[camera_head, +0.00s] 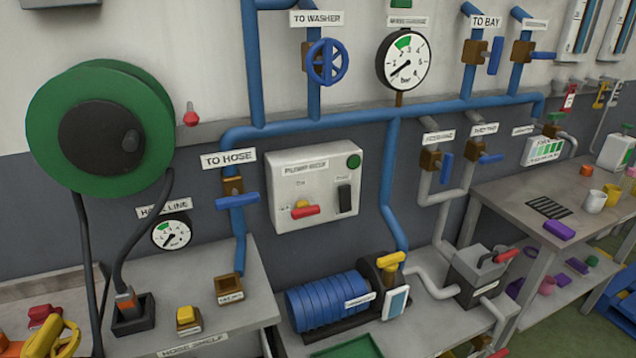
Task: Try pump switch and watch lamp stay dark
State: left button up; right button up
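The pump control box (290,222) is a pale grey box on the wall, with a blurred label along its top. A round green lamp (354,161) sits at its upper right and shows no visible glow. Below the lamp is a black upright switch (344,198); I cannot tell which position it is in. The blue ribbed pump (325,301) stands below on a low bench. Neither of my grippers is in view.
Blue pipes (390,178) run along the wall right of the box. A blue lever (238,201) sits at its left. The gauge (405,60) needle points low. A hose shelf (205,318) and green reel (140,80) are left; a grey worktable (515,205) is right.

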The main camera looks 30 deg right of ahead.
aim_at(344, 191)
jog(key=z, duration=1.15)
